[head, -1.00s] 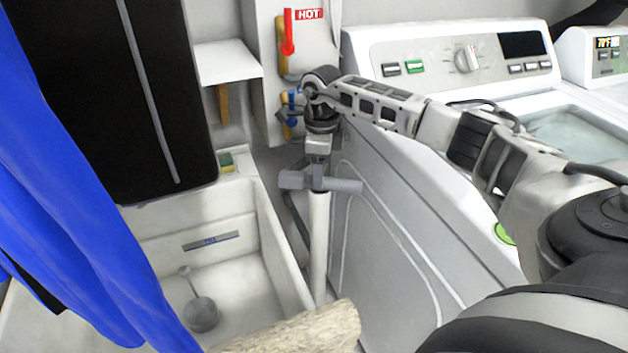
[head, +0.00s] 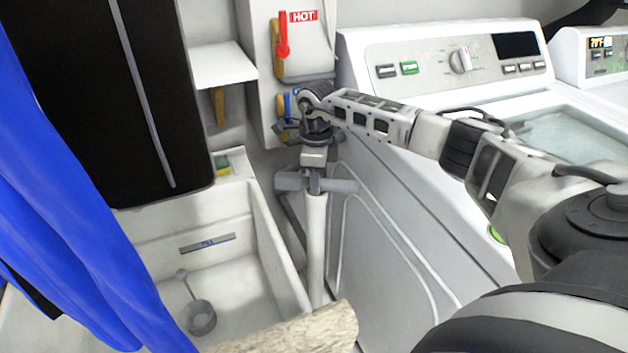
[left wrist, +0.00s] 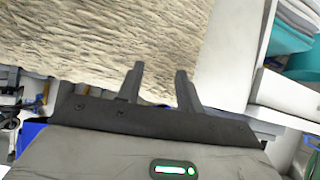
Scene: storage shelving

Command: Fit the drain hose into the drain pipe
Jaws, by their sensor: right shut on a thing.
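The white upright drain pipe (head: 315,250) stands in the head view between the sink and the washing machine. My right gripper (head: 316,183) is right at the top of the pipe, pointing down, and is shut on the drain hose. Its fingers and the pipe's mouth hide most of the held end, so I cannot tell how deep it sits. A dark grey hose length (head: 293,217) shows just left of the pipe. My left gripper (left wrist: 158,88) is open and empty in the left wrist view, over a beige, rough-textured surface (left wrist: 90,40).
A white sink (head: 230,290) with a strainer-like grey item (head: 200,317) is left of the pipe. The washing machine (head: 390,240) stands close on its right. Red (head: 283,38) and blue valve handles are on the wall behind. Blue cloth (head: 70,200) hangs at left.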

